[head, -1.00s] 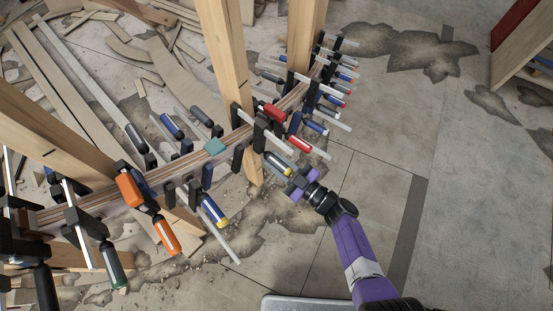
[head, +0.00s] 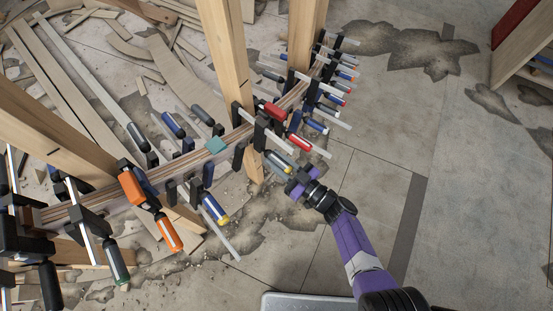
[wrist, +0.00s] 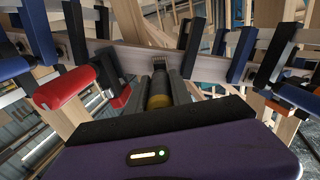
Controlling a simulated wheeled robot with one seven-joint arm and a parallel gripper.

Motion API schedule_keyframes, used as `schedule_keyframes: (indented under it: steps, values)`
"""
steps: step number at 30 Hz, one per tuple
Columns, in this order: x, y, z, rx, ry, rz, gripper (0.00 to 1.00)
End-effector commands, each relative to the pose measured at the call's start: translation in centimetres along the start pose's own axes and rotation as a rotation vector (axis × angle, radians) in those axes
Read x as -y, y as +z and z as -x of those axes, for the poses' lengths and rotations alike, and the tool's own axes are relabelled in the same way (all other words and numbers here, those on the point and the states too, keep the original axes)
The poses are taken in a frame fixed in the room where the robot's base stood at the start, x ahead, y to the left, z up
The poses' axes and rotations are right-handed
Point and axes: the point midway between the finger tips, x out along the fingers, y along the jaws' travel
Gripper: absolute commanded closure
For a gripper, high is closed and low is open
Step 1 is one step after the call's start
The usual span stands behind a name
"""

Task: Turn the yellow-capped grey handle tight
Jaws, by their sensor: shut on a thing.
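The grey handle (head: 279,161) with a yellow cap belongs to a clamp on the curved stringer (head: 172,170). In the head view my gripper (head: 294,177) is at the handle's outer end, right of the middle post. In the wrist view the yellow-capped grey handle (wrist: 159,92) points straight at me, and my gripper (wrist: 158,98) is shut on its end. The palm hides the cap's near end. The clamp's jaw against the stringer is partly hidden.
Close by hang a red handle (head: 299,144) and a blue handle with a yellow cap (head: 215,209). Several more clamps line the stringer on both sides. A wooden post (head: 222,50) rises behind. The floor to the right is clear.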

Motion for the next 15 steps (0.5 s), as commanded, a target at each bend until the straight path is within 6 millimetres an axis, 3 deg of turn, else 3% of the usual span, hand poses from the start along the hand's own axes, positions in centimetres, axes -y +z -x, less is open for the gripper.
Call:
schedule_keyframes:
  steps: [2, 3, 5, 15]
  values:
    - [0.04, 0.29, 0.18, 0.005, 0.003, -0.005, 1.0]
    - [0.04, 0.29, 0.18, 0.005, 0.003, -0.005, 0.66]
    - [0.03, 0.25, 0.16, 0.004, 0.003, -0.004, 0.54]
    - [0.0, 0.07, 0.17, 0.002, 0.001, -0.001, 0.52]
